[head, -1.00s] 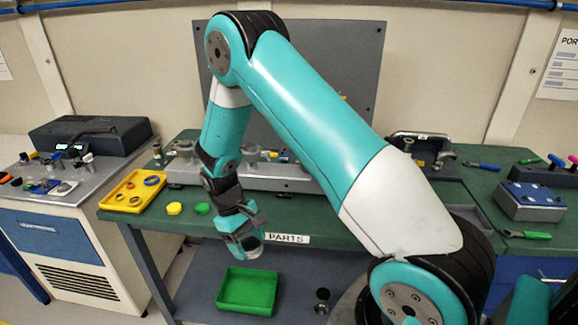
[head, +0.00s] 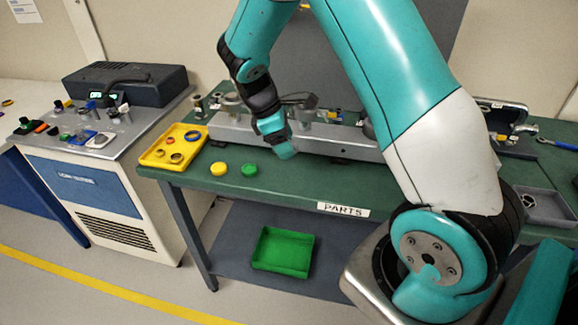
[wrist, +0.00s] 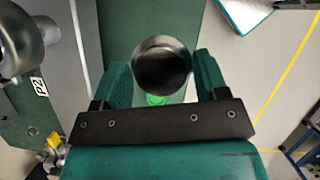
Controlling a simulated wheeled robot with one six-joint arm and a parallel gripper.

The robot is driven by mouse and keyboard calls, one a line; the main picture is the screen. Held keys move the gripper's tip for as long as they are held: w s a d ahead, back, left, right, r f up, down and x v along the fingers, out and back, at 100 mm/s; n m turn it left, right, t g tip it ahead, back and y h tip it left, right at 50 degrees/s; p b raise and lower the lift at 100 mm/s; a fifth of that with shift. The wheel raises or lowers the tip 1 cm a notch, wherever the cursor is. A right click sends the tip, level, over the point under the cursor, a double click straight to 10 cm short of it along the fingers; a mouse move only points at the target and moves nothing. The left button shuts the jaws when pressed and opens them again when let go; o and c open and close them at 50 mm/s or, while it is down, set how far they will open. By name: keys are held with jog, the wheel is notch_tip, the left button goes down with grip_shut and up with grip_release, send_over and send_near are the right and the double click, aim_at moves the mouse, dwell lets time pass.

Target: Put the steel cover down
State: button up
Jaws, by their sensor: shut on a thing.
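The steel cover (wrist: 162,66) is a shiny round metal piece, seen between the two fingers of my gripper (wrist: 162,80) in the wrist view. The gripper is shut on it. In the head view my gripper (head: 284,150) is over the green bench (head: 300,182), at the front side of the long grey metal rail (head: 335,141). The cover cannot be made out there. I cannot tell how high the gripper is above the bench.
A green cap (head: 249,169) and a yellow cap (head: 218,169) lie left of the gripper. A yellow tray (head: 161,158) with rings is farther left. Steel fittings stand along the rail. A green bin (head: 283,252) sits on the lower shelf. Bench front is clear beside the caps.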

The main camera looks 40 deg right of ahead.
aim_at(289, 180)
notch_tip(289, 180, down, 10)
jog(key=shift+p, duration=0.6)
